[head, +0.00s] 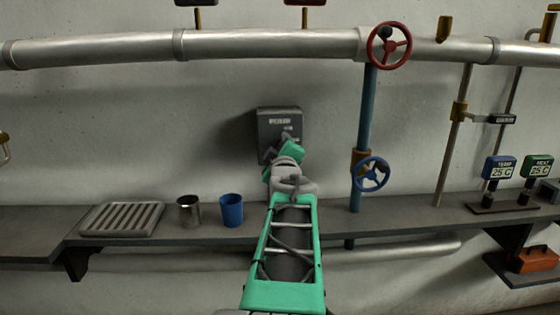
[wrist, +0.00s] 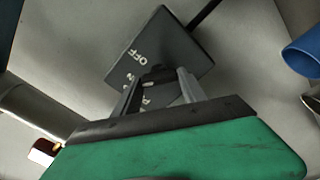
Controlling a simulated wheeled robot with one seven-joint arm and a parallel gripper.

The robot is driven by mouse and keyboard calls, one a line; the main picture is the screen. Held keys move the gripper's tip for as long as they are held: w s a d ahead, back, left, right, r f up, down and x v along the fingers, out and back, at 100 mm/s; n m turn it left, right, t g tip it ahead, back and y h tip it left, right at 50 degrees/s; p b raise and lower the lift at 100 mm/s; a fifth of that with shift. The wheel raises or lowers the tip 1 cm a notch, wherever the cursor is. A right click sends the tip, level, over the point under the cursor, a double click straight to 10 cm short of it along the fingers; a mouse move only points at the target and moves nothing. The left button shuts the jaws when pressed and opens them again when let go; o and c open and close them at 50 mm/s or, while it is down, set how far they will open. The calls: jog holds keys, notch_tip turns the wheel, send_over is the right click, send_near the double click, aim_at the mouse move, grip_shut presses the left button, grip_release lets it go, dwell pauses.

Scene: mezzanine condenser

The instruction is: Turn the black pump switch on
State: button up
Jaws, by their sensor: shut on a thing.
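The pump switch box (head: 280,123) is a dark grey box on the wall above the shelf. In the wrist view its face (wrist: 178,48) is turned, and the word OFF shows on it. The black switch lever (wrist: 157,76) sits between the two fingers of my gripper (wrist: 158,80). My gripper is shut on this lever at the face of the box. In the head view my wrist and green arm cover the lower part of the box, and the gripper's fingertips are hard to make out there. Which position the lever is in, I cannot tell.
A slatted tray (head: 122,219), a metal cup (head: 189,210) and a blue cup (head: 231,210) stand on the shelf left of my arm. A blue pipe with a blue valve wheel (head: 371,174) is to the right. A red valve wheel (head: 389,45) is above.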

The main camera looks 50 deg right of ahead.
jog(key=shift+n+b, duration=0.45)
jog(key=shift+n, duration=0.05)
jog(key=o, duration=1.4)
jog(key=shift+c, duration=0.2)
jog(key=v, duration=0.8)
jog(key=shift+d, duration=0.1)
